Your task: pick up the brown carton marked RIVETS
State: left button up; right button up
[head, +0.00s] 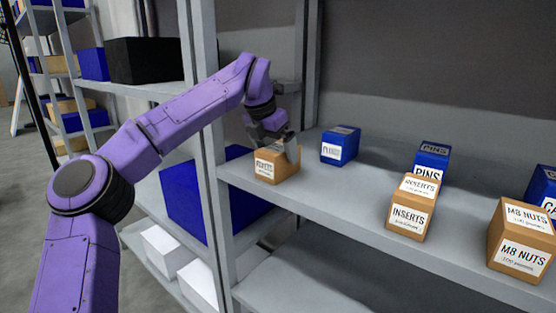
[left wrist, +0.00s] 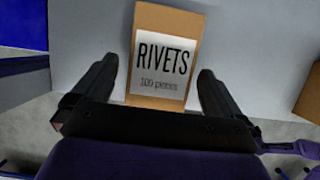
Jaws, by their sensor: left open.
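The brown carton marked RIVETS (head: 284,168) stands at the left front of the grey shelf, close to the upright post. In the left wrist view the carton (left wrist: 164,40) faces me, with its white label reading RIVETS, 100 pieces. My left gripper (head: 275,143) is at the carton, and its near parts hide some of the carton's top in the head view. In the left wrist view the left gripper (left wrist: 158,92) is open, with one finger on each side of the carton's lower part and gaps showing between fingers and carton. My right gripper is not in view.
A blue PINS carton (head: 340,147) stands right of the RIVETS carton. Further right are another blue PINS carton (head: 432,160), a brown INSERTS carton (head: 408,222) and a brown M8 NUTS carton (head: 523,235). A grey upright post (head: 208,120) stands just left.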

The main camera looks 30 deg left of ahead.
pick_arm(q)
jog(key=x, duration=0.3)
jog(key=shift+w+d+f+p, duration=0.1)
jog(key=shift+w+f+p, duration=0.05)
jog(key=shift+w+p, duration=0.2)
jog(key=shift+f, duration=0.2)
jog(key=shift+s+r, duration=0.1)
jog(key=shift+s, duration=0.2)
jog(key=shift+w, duration=0.1)
jog(key=c, duration=1.3)
